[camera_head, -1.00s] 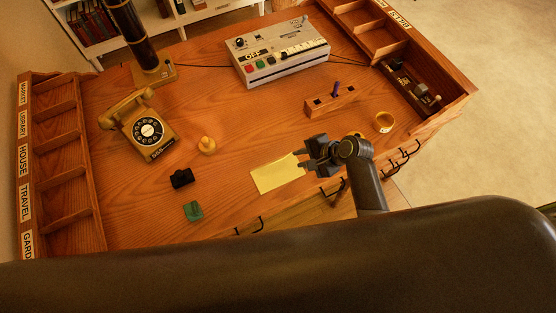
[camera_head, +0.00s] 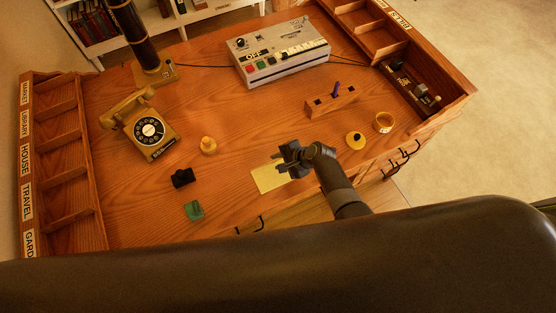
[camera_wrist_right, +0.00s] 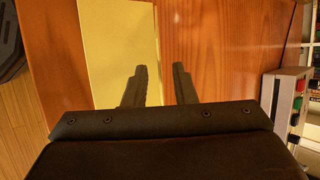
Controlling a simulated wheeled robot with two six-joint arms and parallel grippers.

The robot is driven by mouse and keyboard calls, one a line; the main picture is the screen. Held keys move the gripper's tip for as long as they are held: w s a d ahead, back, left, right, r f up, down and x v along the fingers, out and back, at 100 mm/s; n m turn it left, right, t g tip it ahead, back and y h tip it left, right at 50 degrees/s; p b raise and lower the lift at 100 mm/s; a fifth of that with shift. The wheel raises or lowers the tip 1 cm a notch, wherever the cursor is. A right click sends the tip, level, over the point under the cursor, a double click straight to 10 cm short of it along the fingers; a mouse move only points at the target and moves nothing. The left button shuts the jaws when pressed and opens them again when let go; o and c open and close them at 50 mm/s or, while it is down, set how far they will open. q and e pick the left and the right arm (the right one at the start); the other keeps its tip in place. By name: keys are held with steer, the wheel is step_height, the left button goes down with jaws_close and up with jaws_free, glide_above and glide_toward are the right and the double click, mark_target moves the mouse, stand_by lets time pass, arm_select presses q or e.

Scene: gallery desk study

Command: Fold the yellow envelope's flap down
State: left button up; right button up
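The yellow envelope (camera_head: 267,180) lies flat on the wooden desk near its front edge. It also shows in the right wrist view (camera_wrist_right: 115,50). My right gripper (camera_head: 282,158) is over the envelope's right end in the head view and covers part of it. In the right wrist view its two fingers (camera_wrist_right: 160,82) are apart with nothing between them. One finger is over the envelope and the other over bare wood. I cannot make out the flap or tell whether it is up or down. My left gripper is not in view.
A grey console (camera_head: 285,60) stands behind. Desk between is clear.

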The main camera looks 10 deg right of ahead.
steer(key=shift+w+a+f, duration=0.15)
steer(key=shift+a+f, duration=0.1)
steer(key=shift+f, duration=0.05)
jaws_close()
steer(key=shift+s+f+b, duration=0.2)
steer(key=shift+f+b, duration=0.2)
steer(key=shift+b, duration=0.05)
steer(key=t+b, duration=0.1)
steer(key=b, duration=0.2)
steer(key=s+f+t+y+b, duration=0.1)
steer(key=t+b, duration=0.1)
steer(key=b, duration=0.1)
steer(key=n+t+y+b, duration=0.1)
steer(key=b, duration=0.2)
steer(key=shift+s+d+f+b, duration=0.2)
steer(key=shift+d+f+b, duration=0.1)
steer(key=shift+f, duration=0.1)
steer(key=shift+s+t+b, duration=0.1)
steer(key=shift+t+b, duration=0.3)
steer(key=shift+b, duration=0.25)
steer(key=shift+r, duration=0.15)
